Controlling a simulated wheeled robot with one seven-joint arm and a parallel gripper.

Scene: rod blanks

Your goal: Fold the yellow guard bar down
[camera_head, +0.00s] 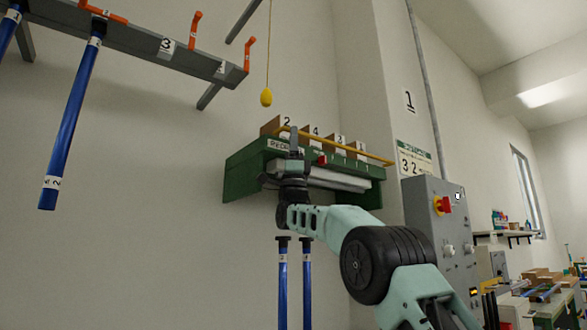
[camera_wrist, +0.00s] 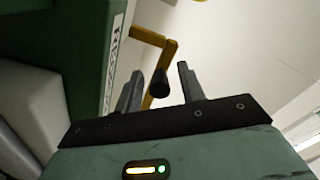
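The yellow guard bar (camera_head: 345,149) runs along the top of the green wall rack (camera_head: 238,172), in front of numbered compartments. In the wrist view, a bent yellow end of the bar (camera_wrist: 169,52) shows with a dark knob (camera_wrist: 160,83). My gripper (camera_head: 294,140) is at the left part of the rack, pointing up in front of it, by the bar's left end. In the wrist view my gripper (camera_wrist: 160,66) is open, its two fingers apart. The knob appears in the gap between the fingers; I cannot tell whether either finger touches it.
A yellow pull knob (camera_head: 266,97) hangs on a cord above the rack. A grey rail (camera_head: 140,47) with orange hooks and blue rods is at upper left. Two blue rods (camera_head: 283,285) stand below the rack. A grey control cabinet (camera_head: 440,225) with a red switch is at right.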

